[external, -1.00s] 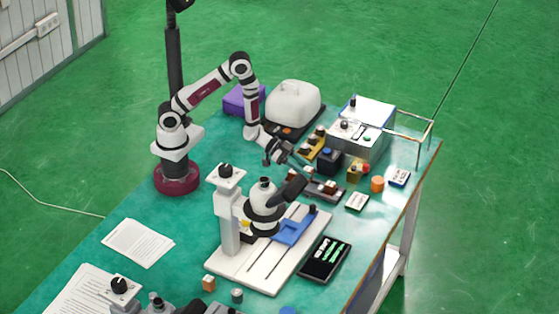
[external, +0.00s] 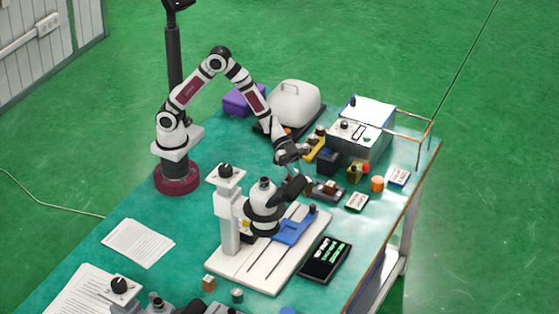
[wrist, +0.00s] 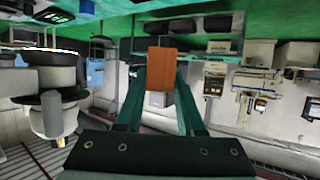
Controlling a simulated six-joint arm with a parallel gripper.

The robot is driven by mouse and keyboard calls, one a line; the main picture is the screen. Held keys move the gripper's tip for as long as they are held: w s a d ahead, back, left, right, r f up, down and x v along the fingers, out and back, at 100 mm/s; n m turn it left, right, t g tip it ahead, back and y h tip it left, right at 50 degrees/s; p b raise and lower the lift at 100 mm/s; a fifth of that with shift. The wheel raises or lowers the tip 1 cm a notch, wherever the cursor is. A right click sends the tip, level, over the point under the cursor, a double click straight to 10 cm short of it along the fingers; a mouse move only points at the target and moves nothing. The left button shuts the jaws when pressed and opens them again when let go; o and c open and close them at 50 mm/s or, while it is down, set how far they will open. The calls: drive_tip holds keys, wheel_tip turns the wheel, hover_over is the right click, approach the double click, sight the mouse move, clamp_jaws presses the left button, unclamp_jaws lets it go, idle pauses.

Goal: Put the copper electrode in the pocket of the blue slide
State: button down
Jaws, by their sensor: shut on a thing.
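The copper electrode (wrist: 161,70), an orange-brown block, sits between the two green fingers of my gripper (wrist: 160,88) in the wrist view. My gripper is shut on it. In the external view my gripper (external: 305,153) is above the bench, behind the microscope, tilted nearly level; the electrode cannot be made out there. The blue slide (external: 294,230) lies on the white base plate, right of the microscope and nearer the camera than my gripper. Its pocket is too small to make out, and the microscope partly covers the slide.
The microscope (external: 264,208) with its white column stands between my gripper and the camera. A yellow block (external: 315,146), a dark box (external: 328,161) and a small orange cylinder (external: 377,184) stand right of my gripper.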

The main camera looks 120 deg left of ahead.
drive_tip(key=w+d+r+m+g+h, duration=0.1)
drive_tip(key=d+m+g+h, duration=0.2)
drive_tip(key=d+m+h, duration=0.15)
drive_tip(key=m+g+h, duration=0.2)
drive_tip(key=m+g, duration=0.5)
drive_tip(key=g, duration=0.1)
hover_over(289, 232)
wheel_tip(289, 232, down, 6)
wheel_tip(289, 232, down, 9)
drive_tip(key=shift+a+r, duration=0.1)
drive_tip(key=shift+r, duration=0.05)
drive_tip(key=c, duration=0.5)
unclamp_jaws()
drive_tip(key=shift+f, duration=0.2)
drive_tip(key=shift+r, duration=0.15)
